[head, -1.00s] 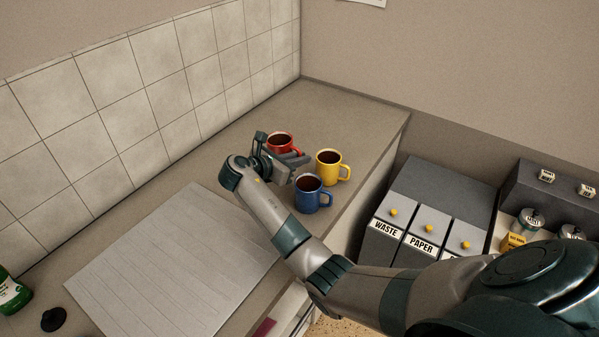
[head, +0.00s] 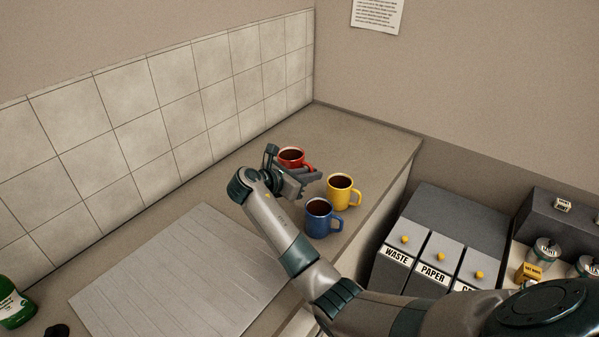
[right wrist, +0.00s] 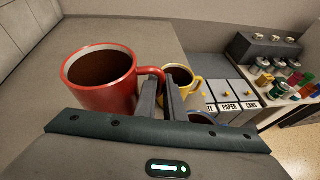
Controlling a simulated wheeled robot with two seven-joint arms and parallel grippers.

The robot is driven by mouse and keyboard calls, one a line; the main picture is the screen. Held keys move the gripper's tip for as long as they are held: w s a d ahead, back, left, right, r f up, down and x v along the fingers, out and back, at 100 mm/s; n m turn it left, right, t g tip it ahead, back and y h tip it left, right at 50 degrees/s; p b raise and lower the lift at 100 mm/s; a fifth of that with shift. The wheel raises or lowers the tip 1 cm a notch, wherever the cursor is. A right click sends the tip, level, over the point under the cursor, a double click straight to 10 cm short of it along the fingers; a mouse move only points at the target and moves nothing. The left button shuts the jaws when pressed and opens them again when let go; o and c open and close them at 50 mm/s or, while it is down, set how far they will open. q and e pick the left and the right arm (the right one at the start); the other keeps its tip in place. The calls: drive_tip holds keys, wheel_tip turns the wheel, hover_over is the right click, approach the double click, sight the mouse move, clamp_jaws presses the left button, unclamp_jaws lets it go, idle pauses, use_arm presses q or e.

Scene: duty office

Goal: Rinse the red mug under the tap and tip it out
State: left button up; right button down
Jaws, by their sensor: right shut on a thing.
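The red mug (head: 291,155), with dark brown liquid in it, is upright at the far part of the counter. My right gripper (head: 305,172) is shut on its handle. In the right wrist view the red mug (right wrist: 101,84) is left of the two fingers (right wrist: 162,100), and its handle runs between them. In the head view the gripper hides the mug's lower part, so any gap beneath it is hard to judge. No tap shows in these views. My left gripper is not in view.
A yellow mug (head: 341,190) and a blue mug (head: 318,219), both with dark liquid, stand close to the right gripper. A pale ribbed board (head: 180,275) lies nearer on the counter (head: 345,138). A green bottle (head: 14,303) is at left. Labelled bins (head: 432,255) stand right.

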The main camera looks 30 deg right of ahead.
drive_tip(key=s+a+n+t+y+b, duration=0.6)
drive_tip(key=s+a+n+t, duration=0.3)
drive_tip(key=s+a, duration=0.9)
drive_tip(key=a+b, duration=0.1)
drive_tip(key=a, duration=0.3)
drive_tip(key=shift+s+a+f+n+y, duration=0.25)
drive_tip(key=shift+s+f+n+y, duration=0.05)
drive_tip(key=shift+s, duration=0.05)
